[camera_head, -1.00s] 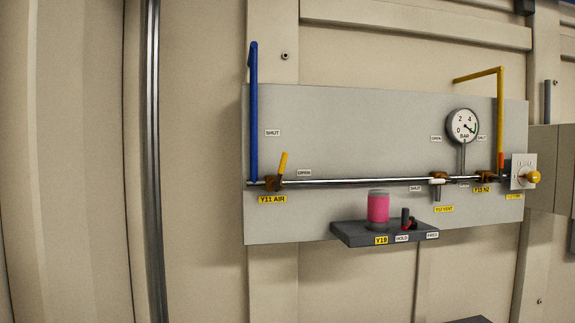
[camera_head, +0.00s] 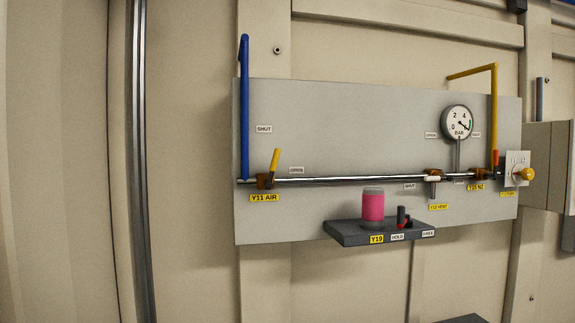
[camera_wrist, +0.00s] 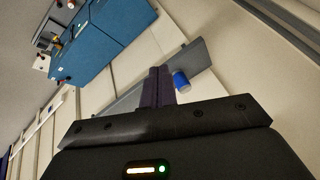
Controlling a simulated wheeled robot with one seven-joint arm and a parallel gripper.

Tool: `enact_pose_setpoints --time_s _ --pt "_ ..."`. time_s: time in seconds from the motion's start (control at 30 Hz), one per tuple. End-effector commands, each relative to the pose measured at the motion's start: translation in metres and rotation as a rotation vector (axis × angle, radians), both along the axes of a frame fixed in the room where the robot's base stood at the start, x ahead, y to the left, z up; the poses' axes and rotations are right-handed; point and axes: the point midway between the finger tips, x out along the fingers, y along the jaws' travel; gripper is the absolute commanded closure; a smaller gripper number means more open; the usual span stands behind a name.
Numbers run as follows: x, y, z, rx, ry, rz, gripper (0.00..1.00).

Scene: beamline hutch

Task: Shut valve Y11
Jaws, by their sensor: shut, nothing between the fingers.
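Valve Y11 (camera_head: 264,182) is a brass-coloured body at the left end of the horizontal pipe, at the foot of a blue pipe. Its yellow-ended lever (camera_head: 275,161) points up, leaning slightly right. The Y11 AIR label (camera_head: 264,198) is below it. A SHUT label (camera_head: 264,129) is above the valve and an OPEN label (camera_head: 297,170) is to its right. My gripper (camera_wrist: 158,76) is in the wrist view, shut and empty. The head view does not show it. I cannot make out valve Y11 in the wrist view.
The grey panel also carries a gauge (camera_head: 458,122), other valves and a yellow pipe (camera_head: 494,110). A dark shelf (camera_head: 350,234) below juts out, holding a pink cylinder (camera_head: 373,206). The wrist view shows a blue cabinet (camera_wrist: 103,38) and a blue cylinder (camera_wrist: 181,82) beyond the fingers.

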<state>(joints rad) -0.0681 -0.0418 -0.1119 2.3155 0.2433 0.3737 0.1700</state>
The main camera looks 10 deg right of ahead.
Motion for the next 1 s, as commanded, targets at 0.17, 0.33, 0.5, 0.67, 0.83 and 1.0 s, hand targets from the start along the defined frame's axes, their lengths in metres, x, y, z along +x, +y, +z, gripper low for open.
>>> enact_pose_setpoints --time_s 0.17,0.33,0.5,0.67,0.83,1.0 --pt "0.071 -0.010 0.118 0.316 -0.275 -0.314 1.00" --pt "0.100 -0.025 0.251 0.686 -0.502 -0.513 1.00" --pt "0.090 -0.042 0.378 1.066 -0.675 -0.597 1.00" --pt "0.072 -0.050 0.442 1.268 -0.738 -0.602 1.00" --pt "0.069 -0.051 0.451 1.301 -0.746 -0.603 1.00" --pt "0.069 -0.051 0.451 1.297 -0.745 -0.602 1.00"
